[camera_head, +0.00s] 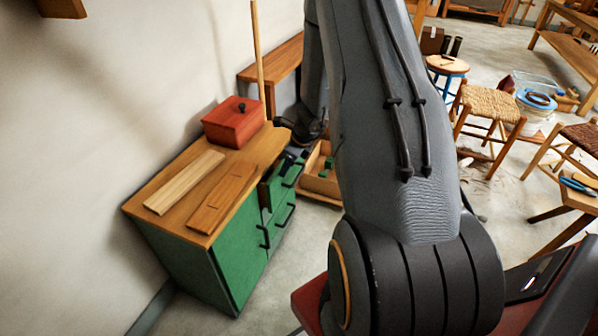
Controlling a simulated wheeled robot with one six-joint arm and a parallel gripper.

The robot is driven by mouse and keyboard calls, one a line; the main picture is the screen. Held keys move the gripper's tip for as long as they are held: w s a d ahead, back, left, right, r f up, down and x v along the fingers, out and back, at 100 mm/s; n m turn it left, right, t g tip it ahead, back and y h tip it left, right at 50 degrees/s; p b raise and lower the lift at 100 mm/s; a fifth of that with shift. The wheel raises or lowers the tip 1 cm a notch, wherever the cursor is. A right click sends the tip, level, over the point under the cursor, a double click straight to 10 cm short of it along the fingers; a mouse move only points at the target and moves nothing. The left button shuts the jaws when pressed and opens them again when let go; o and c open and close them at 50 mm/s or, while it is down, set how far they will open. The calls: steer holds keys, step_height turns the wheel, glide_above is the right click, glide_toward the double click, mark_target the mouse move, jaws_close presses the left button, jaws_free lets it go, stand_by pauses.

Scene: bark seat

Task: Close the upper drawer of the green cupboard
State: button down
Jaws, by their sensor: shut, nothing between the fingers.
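The green cupboard (228,256) stands against the wall at the left, with a wooden top. Its upper drawer (271,190) is at the right end of the front and sticks out a little, with a dark bar handle. A lower front with its own dark handle sits below it and looks flush. My gripper (290,160) is shut and empty, just above the upper drawer near its front. My wrist and the dark fingers overlap the drawer there, so I cannot tell whether they touch it.
A red box (233,122) with a black knob and two wooden boards (185,182) lie on the cupboard top. An open wooden crate (321,182) stands on the floor right of the drawer. Woven stools (492,103) stand farther right. My arm hides the middle.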

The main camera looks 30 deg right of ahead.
steer(key=shift+w+a, duration=0.15)
steer(key=shift+w, duration=0.05)
